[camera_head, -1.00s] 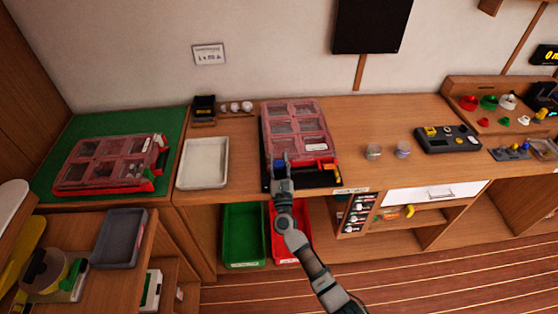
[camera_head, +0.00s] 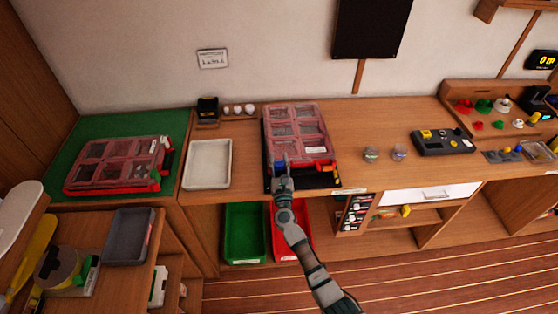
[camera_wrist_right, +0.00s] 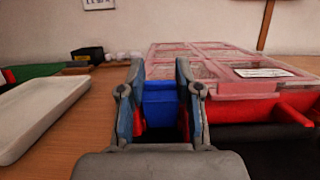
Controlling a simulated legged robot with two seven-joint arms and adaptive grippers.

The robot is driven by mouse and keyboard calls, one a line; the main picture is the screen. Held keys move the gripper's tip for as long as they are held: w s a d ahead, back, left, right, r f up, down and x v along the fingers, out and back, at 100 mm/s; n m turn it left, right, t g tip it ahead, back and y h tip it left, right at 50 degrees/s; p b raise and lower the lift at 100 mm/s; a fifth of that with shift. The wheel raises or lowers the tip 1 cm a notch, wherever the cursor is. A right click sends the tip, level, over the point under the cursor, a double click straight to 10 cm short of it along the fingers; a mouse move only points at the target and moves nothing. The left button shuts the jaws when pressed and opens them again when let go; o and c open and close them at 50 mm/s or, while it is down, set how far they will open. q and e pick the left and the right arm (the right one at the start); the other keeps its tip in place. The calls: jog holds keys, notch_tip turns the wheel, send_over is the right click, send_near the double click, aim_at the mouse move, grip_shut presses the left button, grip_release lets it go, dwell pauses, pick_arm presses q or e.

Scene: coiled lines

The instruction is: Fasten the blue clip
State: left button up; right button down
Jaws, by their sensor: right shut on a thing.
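A red organizer case (camera_head: 297,135) with a clear compartmented lid stands on the wooden bench, its lid down. It also shows in the right wrist view (camera_wrist_right: 215,65). The blue clip (camera_wrist_right: 161,104) is at the case's front left edge, between the fingers of my right gripper (camera_wrist_right: 160,85). In the head view my right gripper (camera_head: 281,163) reaches the front left of the case and largely hides the clip. The gripper is shut on the blue clip. A red handle (camera_wrist_right: 293,110) is right of it. Whether the clip is latched cannot be told. My left gripper is out of view.
A white tray (camera_head: 207,165) lies left of the case. A second red case (camera_head: 118,165) rests on a green mat (camera_head: 85,135). Two small round jars (camera_head: 371,154) stand to the right. Green (camera_head: 245,233) and red bins are below the bench edge.

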jog(key=shift+r, duration=0.1)
jog(key=c, duration=0.8)
grip_release()
jog(key=shift+o, duration=0.2)
jog(key=v, duration=1.2)
jog(key=shift+a, duration=0.1)
